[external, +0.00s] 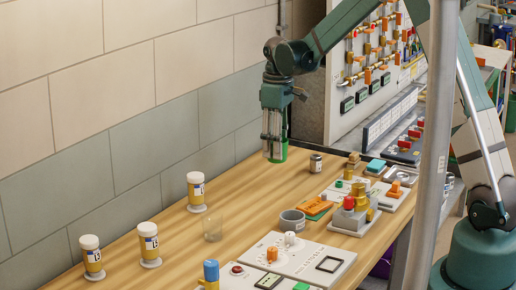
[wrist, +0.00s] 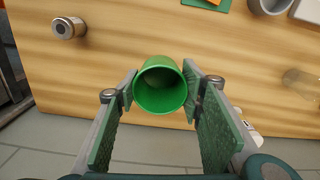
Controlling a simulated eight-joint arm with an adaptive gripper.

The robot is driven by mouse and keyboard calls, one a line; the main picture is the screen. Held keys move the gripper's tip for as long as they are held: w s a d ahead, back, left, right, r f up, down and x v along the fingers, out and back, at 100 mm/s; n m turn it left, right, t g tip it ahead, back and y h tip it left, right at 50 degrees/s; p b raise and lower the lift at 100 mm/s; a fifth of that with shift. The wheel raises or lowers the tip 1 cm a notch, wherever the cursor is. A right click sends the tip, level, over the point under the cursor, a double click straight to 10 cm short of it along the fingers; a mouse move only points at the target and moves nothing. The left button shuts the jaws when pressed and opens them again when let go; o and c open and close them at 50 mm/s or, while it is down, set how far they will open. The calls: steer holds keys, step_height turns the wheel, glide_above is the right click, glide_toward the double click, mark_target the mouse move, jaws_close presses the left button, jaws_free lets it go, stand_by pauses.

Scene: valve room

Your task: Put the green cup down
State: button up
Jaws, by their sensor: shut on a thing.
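The green cup (external: 277,154) is at the lower end of my gripper (external: 273,140), over the wooden table near its far end. In the wrist view, the green cup (wrist: 160,88) sits between the two green-padded fingers of my gripper (wrist: 160,80), which are shut on it. Its round mouth faces the camera and its inside looks empty. The wooden table (wrist: 120,40) fills the background behind the cup, with its edge running just below it. I cannot tell whether the cup's base touches the table.
A small metal can (external: 316,162) stands right of the cup. A grey bowl (external: 292,220), a clear glass (external: 212,228), several yellow jars (external: 196,190) and control panels (external: 285,258) stand nearer the camera. Bare wood lies left of the can (external: 240,185). A wall (external: 120,120) runs along the left.

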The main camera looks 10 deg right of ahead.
steer(key=shift+w+d+m, duration=0.7)
steer(key=shift+w+d, duration=0.05)
steer(key=shift+d, duration=0.25)
steer(key=shift+f, duration=0.1)
steer(key=shift+f, duration=3)
steer(key=shift+f, duration=1.85)
steer(key=shift+f, duration=0.2)
steer(key=o, duration=0.8)
